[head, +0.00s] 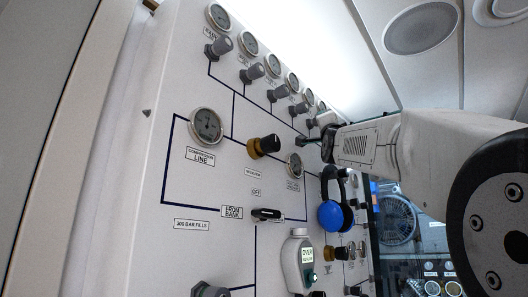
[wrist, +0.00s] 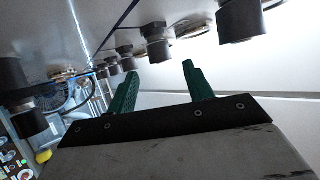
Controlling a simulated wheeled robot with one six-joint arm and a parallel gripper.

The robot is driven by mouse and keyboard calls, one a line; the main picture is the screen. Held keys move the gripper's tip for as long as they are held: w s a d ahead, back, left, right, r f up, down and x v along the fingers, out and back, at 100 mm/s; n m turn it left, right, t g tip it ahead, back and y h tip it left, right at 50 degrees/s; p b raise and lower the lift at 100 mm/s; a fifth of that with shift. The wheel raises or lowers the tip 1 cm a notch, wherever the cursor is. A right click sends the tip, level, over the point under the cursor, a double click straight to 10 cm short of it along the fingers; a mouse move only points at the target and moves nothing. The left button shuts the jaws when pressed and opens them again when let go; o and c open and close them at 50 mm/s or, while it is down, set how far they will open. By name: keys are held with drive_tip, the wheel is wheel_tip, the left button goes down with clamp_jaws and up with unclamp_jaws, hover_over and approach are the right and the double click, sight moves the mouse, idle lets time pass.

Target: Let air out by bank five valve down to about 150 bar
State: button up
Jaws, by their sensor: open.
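A row of grey valve knobs runs along the top of the white panel (head: 180,100), with a round gauge above each. The nearest knob (head: 220,46) and its gauge (head: 218,15) are at the upper left. The bank five valve (head: 312,122) seems to be the small knob towards the far end, close to my gripper; its label and gauge reading are too small to read. My gripper (head: 314,139) is at the panel's far upper part, partly hidden by its own body. In the wrist view its green fingers (wrist: 160,70) are apart and empty, with a dark knob (wrist: 158,48) just beyond their tips.
Other dark knobs (wrist: 128,59) stand beside the fingers in the wrist view, and a large one (wrist: 236,24) is at right. Below my gripper hang blue ear defenders (head: 335,213). A black-and-brass regulator knob (head: 264,146) and the line gauge (head: 206,126) are lower left.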

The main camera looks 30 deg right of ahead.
drive_tip(key=shift+x, duration=1.95)
drive_tip(key=c, duration=1)
drive_tip(key=shift+o, duration=0.2)
